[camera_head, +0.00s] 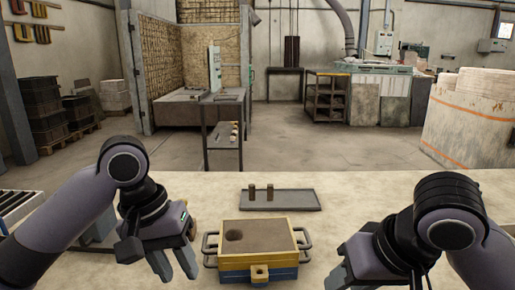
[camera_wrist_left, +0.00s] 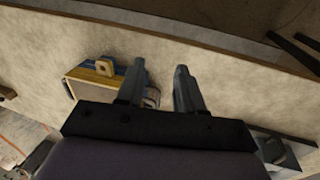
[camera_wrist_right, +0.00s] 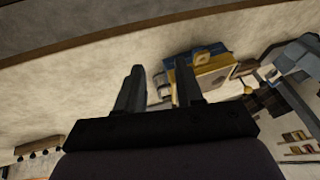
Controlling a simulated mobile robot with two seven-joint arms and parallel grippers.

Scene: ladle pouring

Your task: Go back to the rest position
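My left gripper (camera_head: 174,264) is left of the yellow-and-blue mould box (camera_head: 258,259), above the table and apart from the box. Its two fingers also show in the left wrist view (camera_wrist_left: 160,75), spread with nothing between them. My right gripper (camera_head: 342,274) is at the right of the box; its fingertips are partly cut off or hidden in the head view. In the right wrist view its fingers (camera_wrist_right: 158,70) are spread and empty. The box holds brown sand with a round dark hole and has a handle on each side. It shows in both wrist views (camera_wrist_left: 92,80) (camera_wrist_right: 190,68).
A dark rack (camera_head: 14,208) is at the left table edge. A workbench (camera_head: 222,130) and a large round container (camera_head: 475,125) stand beyond.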

